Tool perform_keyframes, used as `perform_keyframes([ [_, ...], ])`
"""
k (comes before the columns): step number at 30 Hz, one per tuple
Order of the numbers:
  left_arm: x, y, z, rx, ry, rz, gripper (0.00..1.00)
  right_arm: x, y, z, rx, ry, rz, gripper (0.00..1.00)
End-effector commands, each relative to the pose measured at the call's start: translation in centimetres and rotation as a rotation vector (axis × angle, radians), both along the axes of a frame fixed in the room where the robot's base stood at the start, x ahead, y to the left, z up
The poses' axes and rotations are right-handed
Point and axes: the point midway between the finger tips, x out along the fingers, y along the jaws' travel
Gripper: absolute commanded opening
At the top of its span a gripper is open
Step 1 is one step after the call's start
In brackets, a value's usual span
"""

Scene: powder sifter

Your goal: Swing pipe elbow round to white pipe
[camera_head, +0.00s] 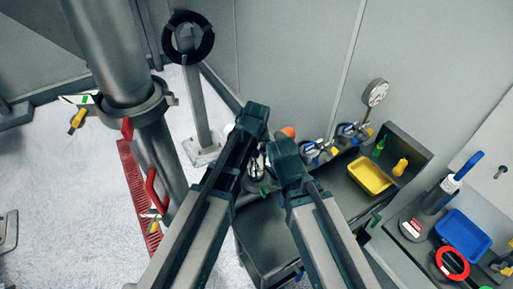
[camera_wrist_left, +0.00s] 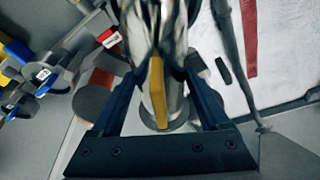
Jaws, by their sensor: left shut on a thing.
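A thick grey metal pipe (camera_head: 105,45) comes down at upper left in the head view. Below, a pipe section (camera_head: 163,150) with red handles (camera_head: 156,190) slants down right; I cannot tell if this is the elbow. I cannot pick out a white pipe.
A post with a black ring (camera_head: 188,38) stands on a base behind. Valves and a gauge (camera_head: 375,92) line the wall. A yellow tray (camera_head: 370,175), a blue tray (camera_head: 462,234) and a red ring (camera_head: 452,264) lie at right. Pale floor (camera_head: 65,205) is open at left.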

Motion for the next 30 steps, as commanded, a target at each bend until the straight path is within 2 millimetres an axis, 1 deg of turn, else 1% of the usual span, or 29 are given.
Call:
perform_keyframes([
  [3, -0.1, 0.4, 0.0, 0.002, 0.001, 0.043, 0.00, 0.0, 0.0, 0.0, 0.000, 0.000, 0.000, 0.00],
  [13, -0.1, 0.5, 0.0, 0.002, 0.001, 0.061, 0.00, 0.0, 0.0, 0.0, 0.000, 0.000, 0.000, 0.00],
  [22, -0.4, 1.3, 0.0, 0.002, 0.002, 0.199, 0.00, 0.0, 0.0, 0.0, 0.000, 0.000, 0.000, 0.00],
  [30, -0.4, 1.4, 0.0, 0.002, 0.001, 0.208, 0.00, 0.0, 0.0, 0.0, 0.000, 0.000, 0.000, 0.00],
])
